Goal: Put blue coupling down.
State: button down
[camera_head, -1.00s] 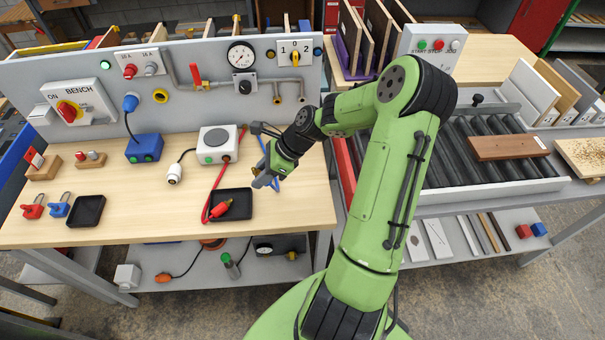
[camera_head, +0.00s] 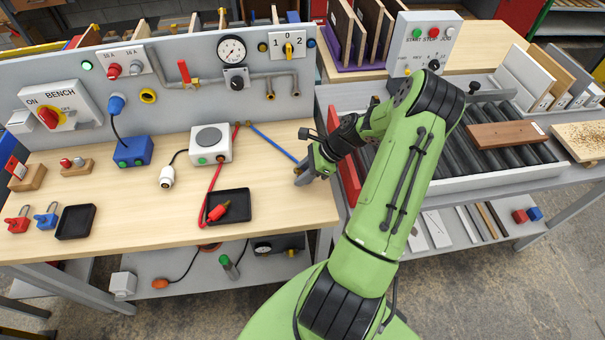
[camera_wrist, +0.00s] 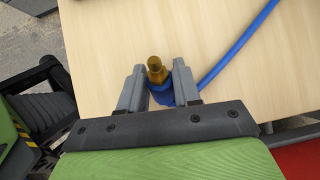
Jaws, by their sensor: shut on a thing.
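The blue coupling (camera_wrist: 162,92) sits between the fingers of my gripper (camera_wrist: 160,88) in the wrist view, with its brass end (camera_wrist: 156,68) pointing out past the fingertips. My gripper is shut on it. A blue hose (camera_wrist: 238,44) runs from the coupling. In the head view my gripper (camera_head: 304,172) is at the right end of the wooden bench top (camera_head: 130,215), and the blue hose (camera_head: 272,141) stretches from it to the back of the bench. The coupling is mostly hidden there. I cannot tell whether it touches the bench top.
A black tray (camera_head: 245,213) holding a red coupling (camera_head: 217,212) lies left of my gripper. A white box (camera_head: 211,146) stands behind it. Bare wood lies between tray and gripper. A red upright panel (camera_head: 346,172) and a roller conveyor (camera_head: 462,150) are to the right.

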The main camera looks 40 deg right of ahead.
jog(key=c, duration=0.8)
grip_release()
jog(key=p+v, duration=0.2)
jog(key=v, duration=1)
jog(key=w+a+r+n+g+h, duration=0.1)
jog(key=a+r+n+g+h, duration=0.15)
jog(key=a+r+n, duration=0.55)
jog(key=a+r+n+g+h, duration=0.1)
jog(key=a+r+n+h, duration=0.3)
jog(key=a, duration=0.6)
jog(key=s+a+r+n+t, duration=0.1)
jog(key=s+a+r+n, duration=0.1)
jog(key=s+a+n, duration=0.1)
jog(key=s+a+r+n+t, duration=0.2)
jog(key=s+a+r+n, duration=0.1)
jog(key=s+n, duration=0.2)
jog(key=s+a+r+n+t, duration=0.1)
jog(key=s+a+r+n, duration=0.1)
jog(key=s+a+n, duration=0.2)
jog(key=shift+r+n+y, duration=0.15)
jog(key=shift+n+y, duration=0.1)
jog(key=shift+n, duration=0.65)
